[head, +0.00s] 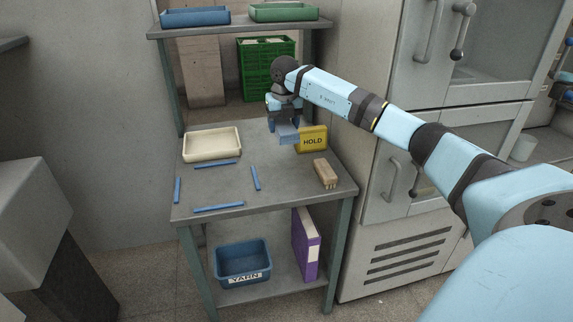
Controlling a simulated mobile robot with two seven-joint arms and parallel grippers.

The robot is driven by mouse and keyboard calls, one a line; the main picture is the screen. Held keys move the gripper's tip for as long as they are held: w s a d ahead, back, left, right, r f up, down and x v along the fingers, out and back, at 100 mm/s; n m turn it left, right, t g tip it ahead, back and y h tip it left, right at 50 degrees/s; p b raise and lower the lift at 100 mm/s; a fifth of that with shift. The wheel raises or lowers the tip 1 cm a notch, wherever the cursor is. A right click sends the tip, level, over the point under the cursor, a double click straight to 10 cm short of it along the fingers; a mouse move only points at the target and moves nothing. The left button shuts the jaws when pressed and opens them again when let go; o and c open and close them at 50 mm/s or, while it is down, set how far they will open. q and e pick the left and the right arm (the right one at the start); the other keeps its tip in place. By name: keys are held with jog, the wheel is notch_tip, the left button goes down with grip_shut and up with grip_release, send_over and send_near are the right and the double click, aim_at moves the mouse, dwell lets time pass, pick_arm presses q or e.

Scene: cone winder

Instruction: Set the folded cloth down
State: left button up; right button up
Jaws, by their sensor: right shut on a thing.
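The folded cloth (289,137) is a small blue piece. My right gripper (284,126) is shut on it and holds it at the back of the grey table (231,184), left of the yellow HOLD sign. I cannot tell whether the cloth touches the tabletop. Four-sided blue strips mark an area on the table's front left; the right strip (255,178) and the front strip (218,207) show clearly. The gripper is behind and to the right of this area. My left gripper is not in view.
A cream tray (211,145) stands at the back left. The yellow HOLD sign (312,139) and a wooden brush-like block (325,173) are on the right. A shelf (236,29) with trays is above. Below are a blue YARN bin (242,260) and a purple binder (304,244). The marked area is clear.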

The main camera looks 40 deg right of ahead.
jog(key=b, duration=0.1)
send_over(283, 169)
jog(key=f, duration=0.9)
jog(key=shift+s, duration=0.25)
notch_tip(283, 169, down, 5)
jog(key=shift+a+r+b, duration=0.1)
jog(key=shift+r+b, duration=0.05)
jog(key=shift+b, duration=0.2)
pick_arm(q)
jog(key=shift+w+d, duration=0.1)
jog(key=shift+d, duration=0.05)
pick_arm(e)
jog(key=o, duration=0.9)
jog(key=shift+o, duration=0.2)
